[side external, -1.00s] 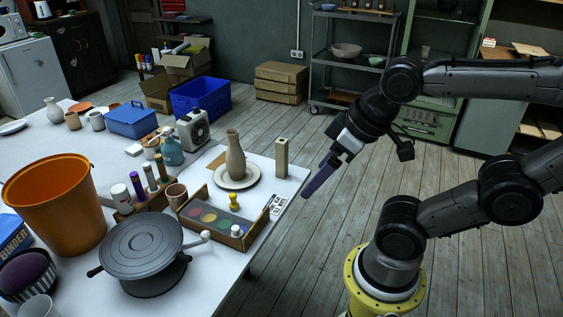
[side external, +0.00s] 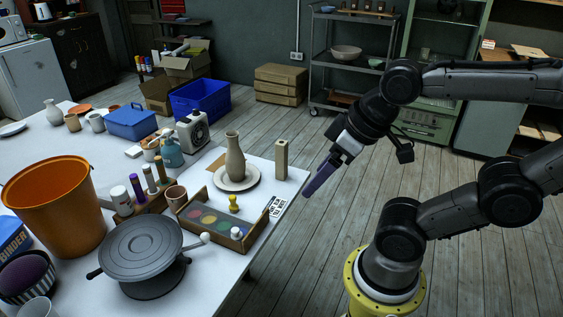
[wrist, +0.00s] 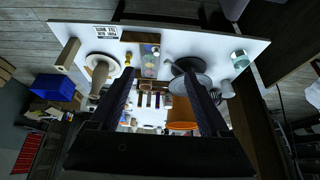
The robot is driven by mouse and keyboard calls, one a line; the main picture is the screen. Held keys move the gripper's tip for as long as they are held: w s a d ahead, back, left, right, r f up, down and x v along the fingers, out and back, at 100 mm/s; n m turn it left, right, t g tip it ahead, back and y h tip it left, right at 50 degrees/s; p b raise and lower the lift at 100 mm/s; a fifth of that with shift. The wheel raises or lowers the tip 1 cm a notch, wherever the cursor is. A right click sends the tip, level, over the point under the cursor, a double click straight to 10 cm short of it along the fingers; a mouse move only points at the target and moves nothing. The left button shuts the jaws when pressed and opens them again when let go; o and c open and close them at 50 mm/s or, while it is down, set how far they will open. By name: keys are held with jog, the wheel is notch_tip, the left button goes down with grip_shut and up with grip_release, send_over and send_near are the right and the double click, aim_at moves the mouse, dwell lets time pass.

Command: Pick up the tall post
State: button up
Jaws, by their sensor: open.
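The tall post (side external: 281,159) is a square, light wooden block standing upright near the table's right edge, just right of the vase on its plate. It also shows in the wrist view (wrist: 68,53), at the upper left. My gripper (side external: 312,188) hangs off the table's edge, to the right of the post and apart from it, with purple fingers pointing down and left. In the wrist view the two fingers of my gripper (wrist: 160,88) are spread apart with nothing held between them.
A tan vase (side external: 235,158) stands on a pale plate (side external: 252,183) close to the post. A paint tray (side external: 183,209), a yellow figure (side external: 233,202) and a printed card (side external: 276,205) lie nearer. A grey turntable (side external: 142,246) and orange bucket (side external: 55,210) stand at the left.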

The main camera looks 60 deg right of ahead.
jog(key=w+d+r+m, duration=0.3)
jog(key=w+r+m, duration=0.3)
jog(key=w+r, duration=0.3)
jog(key=w+d+m+g+h, duration=0.15)
jog(key=w+d+m, duration=0.35)
jog(key=w+d, duration=0.55)
jog(key=m+g+y, duration=0.2)
jog(key=m+g, duration=0.2)
jog(key=m, duration=0.2)
send_over(281, 159)
jog(key=d, duration=0.2)
jog(key=shift+h, duration=0.25)
jog(key=f, duration=2.1)
jog(key=shift+w+d+f, duration=0.15)
jog(key=shift+w+f, duration=0.1)
jog(key=shift+f, duration=0.05)
jog(key=shift+s+d+f, duration=0.1)
jog(key=shift+f, duration=0.1)
notch_tip(281, 159, down, 8)
jog(key=shift+r, duration=0.25)
jog(key=shift+w+a+f, duration=0.1)
jog(key=shift+a+f, duration=0.1)
jog(key=shift+f, duration=1.2)
jog(key=shift+w+a+f, duration=0.1)
jog(key=shift+a+f, duration=0.05)
jog(key=shift+f, duration=1.25)
grip_shut()
